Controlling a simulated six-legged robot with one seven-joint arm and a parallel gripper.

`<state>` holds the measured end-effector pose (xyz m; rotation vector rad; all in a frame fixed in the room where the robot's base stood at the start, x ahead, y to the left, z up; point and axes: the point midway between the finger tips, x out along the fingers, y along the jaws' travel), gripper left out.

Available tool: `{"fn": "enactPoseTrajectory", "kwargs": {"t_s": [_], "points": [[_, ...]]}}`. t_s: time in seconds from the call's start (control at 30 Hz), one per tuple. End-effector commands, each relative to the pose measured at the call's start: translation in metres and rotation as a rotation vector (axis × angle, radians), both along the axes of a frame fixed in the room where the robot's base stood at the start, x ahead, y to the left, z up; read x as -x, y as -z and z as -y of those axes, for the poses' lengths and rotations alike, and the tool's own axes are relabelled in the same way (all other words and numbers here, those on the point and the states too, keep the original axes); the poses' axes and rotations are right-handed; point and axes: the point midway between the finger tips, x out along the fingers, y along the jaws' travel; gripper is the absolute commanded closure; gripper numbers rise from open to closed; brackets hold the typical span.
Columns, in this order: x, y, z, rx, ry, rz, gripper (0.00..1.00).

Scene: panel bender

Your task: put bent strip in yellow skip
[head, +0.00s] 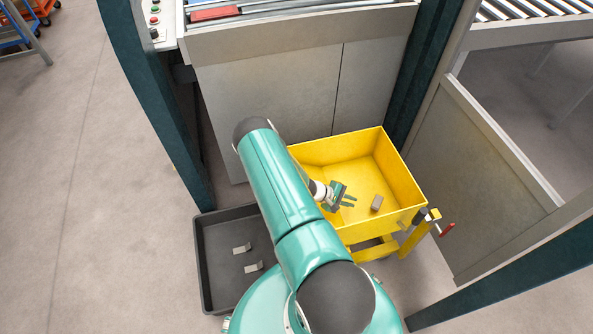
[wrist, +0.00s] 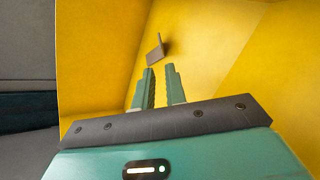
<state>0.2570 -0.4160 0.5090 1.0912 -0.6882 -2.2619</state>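The yellow skip (head: 403,178) stands in front of the machine. A small grey bent strip (head: 376,203) lies inside it, to the right of my gripper. My gripper (head: 352,201) is over the skip's inside, with its fingers apart and nothing between them. In the wrist view the fingers of my gripper (wrist: 161,71) point toward the bent strip (wrist: 156,51), which lies beyond the tips, apart from them, against the yellow skip (wrist: 215,45). Two more bent strips, one (head: 242,248) above the other (head: 254,267), lie in the dark grey tray (head: 205,262).
The machine's grey front (head: 268,100) rises behind the skip, with dark posts (head: 165,110) beside it. A red-handled clamp (head: 445,230) is at the skip's right corner. A grey panel (head: 480,170) stands to the right.

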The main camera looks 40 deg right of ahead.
Motion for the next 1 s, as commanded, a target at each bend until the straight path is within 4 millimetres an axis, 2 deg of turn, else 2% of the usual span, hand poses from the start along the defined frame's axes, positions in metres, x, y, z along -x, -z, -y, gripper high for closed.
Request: {"fn": "enactPoseTrajectory", "kwargs": {"t_s": [0.13,0.27,0.4,0.6,0.8,1.0], "points": [[-0.007,-0.006,-0.001,0.0,0.005,0.013,0.87],[-0.035,-0.036,-0.007,0.0,0.028,0.067,0.87],[-0.078,-0.089,-0.025,-0.014,0.069,0.16,0.87],[-0.127,-0.169,-0.06,-0.057,0.118,0.295,0.87],[-0.161,-0.25,-0.103,-0.123,0.146,0.427,0.87],[-0.178,-0.329,-0.153,-0.207,0.152,0.553,0.87]]}}
